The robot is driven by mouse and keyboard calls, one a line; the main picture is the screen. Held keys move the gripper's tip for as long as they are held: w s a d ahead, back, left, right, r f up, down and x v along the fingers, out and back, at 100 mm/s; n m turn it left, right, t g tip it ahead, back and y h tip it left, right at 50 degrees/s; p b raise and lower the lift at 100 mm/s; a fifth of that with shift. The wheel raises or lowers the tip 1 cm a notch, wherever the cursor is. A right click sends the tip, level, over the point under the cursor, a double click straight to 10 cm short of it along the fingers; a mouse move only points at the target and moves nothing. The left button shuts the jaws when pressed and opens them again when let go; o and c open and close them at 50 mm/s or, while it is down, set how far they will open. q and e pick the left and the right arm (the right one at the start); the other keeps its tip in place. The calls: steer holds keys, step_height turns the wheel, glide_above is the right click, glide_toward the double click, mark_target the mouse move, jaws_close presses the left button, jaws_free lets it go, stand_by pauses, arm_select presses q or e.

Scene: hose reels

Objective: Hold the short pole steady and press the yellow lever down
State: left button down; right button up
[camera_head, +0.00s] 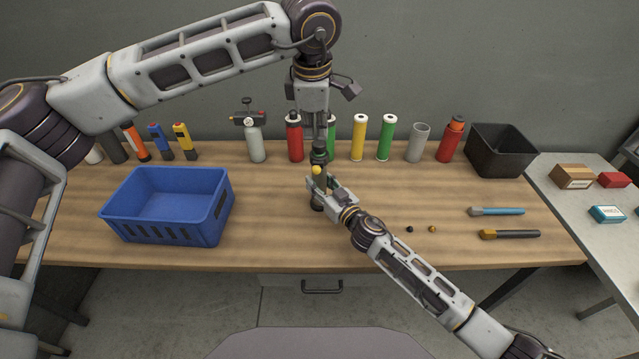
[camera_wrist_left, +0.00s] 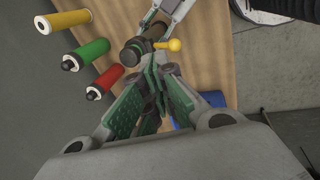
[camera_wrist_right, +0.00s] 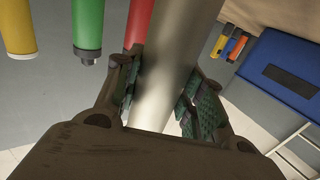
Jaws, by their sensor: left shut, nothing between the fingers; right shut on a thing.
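The short pole (camera_wrist_right: 165,65) is a smooth grey metal cylinder. My right gripper (camera_head: 322,187) is shut around it from the lower right, with fingers on both sides of it in the right wrist view (camera_wrist_right: 162,98). The yellow lever (camera_head: 316,170) shows as a small round knob near the top of the pole, and with its short stem in the left wrist view (camera_wrist_left: 173,44). My left gripper (camera_head: 319,150) points down from above, shut and empty, just over the pole's top. In the left wrist view its fingertips (camera_wrist_left: 150,75) are close to the lever; contact cannot be told.
A blue crate (camera_head: 165,238) stands left on the wooden table. Several bottles and canisters, including a red one (camera_head: 295,140) and a yellow one (camera_head: 358,137), line the back edge. A black bin (camera_head: 502,165) is back right. Two brushes (camera_head: 497,211) lie right.

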arm_select(q)
steer(key=shift+f, duration=0.1)
glide_above(316, 168)
steer(key=shift+s+x, duration=0.2)
steer(key=shift+x, duration=0.6)
steer(key=shift+s+x, duration=0.2)
steer(key=shift+x, duration=0.55)
steer(key=shift+s+x, duration=0.15)
steer(key=shift+x, duration=0.65)
steer(key=shift+a+f, duration=0.1)
steer(key=shift+f, duration=3.55)
steer(key=shift+w+r, duration=0.1)
steer(key=shift+r, duration=0.05)
steer(key=shift+w+r+v, duration=0.1)
steer(key=shift+w+v, duration=0.25)
steer(key=shift+v, duration=1.1)
steer(key=shift+w+r+v, duration=0.1)
steer(key=shift+w+v, duration=0.25)
steer(key=shift+v, duration=1.05)
steer(key=shift+w+r+v, duration=0.1)
steer(key=shift+w+v, duration=0.25)
steer(key=shift+v, duration=1.1)
